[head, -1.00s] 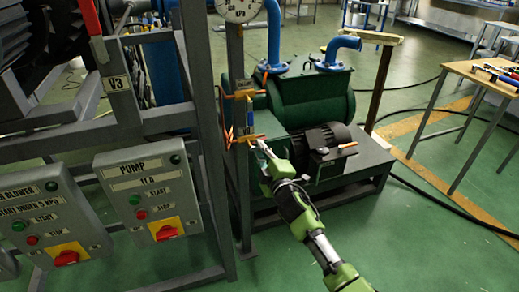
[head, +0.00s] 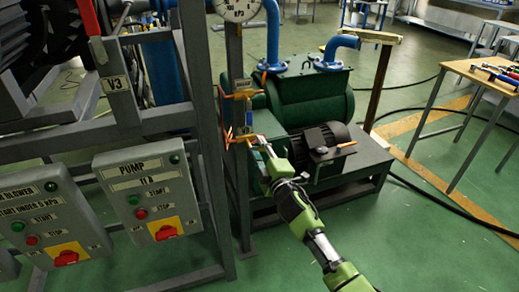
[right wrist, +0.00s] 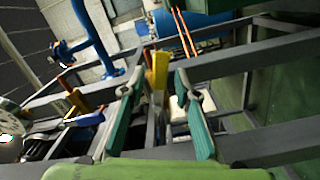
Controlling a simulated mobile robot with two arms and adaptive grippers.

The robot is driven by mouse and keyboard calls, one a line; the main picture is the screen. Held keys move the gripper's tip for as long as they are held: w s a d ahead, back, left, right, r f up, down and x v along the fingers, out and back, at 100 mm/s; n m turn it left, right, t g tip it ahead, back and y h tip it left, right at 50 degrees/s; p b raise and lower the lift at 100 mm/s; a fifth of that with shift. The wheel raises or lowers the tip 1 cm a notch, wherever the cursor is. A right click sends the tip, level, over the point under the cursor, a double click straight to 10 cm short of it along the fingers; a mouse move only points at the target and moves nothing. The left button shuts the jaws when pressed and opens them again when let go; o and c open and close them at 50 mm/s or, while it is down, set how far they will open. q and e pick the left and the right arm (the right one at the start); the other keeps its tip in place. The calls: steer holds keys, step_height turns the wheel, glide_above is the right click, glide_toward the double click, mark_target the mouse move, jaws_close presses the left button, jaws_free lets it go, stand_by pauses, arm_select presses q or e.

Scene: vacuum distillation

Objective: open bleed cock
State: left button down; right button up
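The slim grey post (head: 234,60) carries small copper-coloured fittings (head: 240,95), with a similar lower fitting (head: 240,139) beneath them. Which fitting is the bleed cock is not readable here. My right gripper (head: 260,142) is at the post's right side, close to the lower fitting. In the right wrist view my right gripper (right wrist: 157,115) is open, its two green fingers apart. An upright yellow part (right wrist: 157,70) shows beyond and between the fingers; contact cannot be told. A yellow and blue lever (right wrist: 85,118) lies left of the fingers. My left gripper is not seen.
A round dial gauge (head: 238,8) tops the post. The green pump (head: 310,100) stands behind my gripper. A pump control box (head: 150,190) hangs on the grey frame at left. A wooden table (head: 485,75) is at right. Green floor is clear at lower right.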

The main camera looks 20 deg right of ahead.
steer(key=s, duration=1.2)
steer(key=shift+d, duration=0.25)
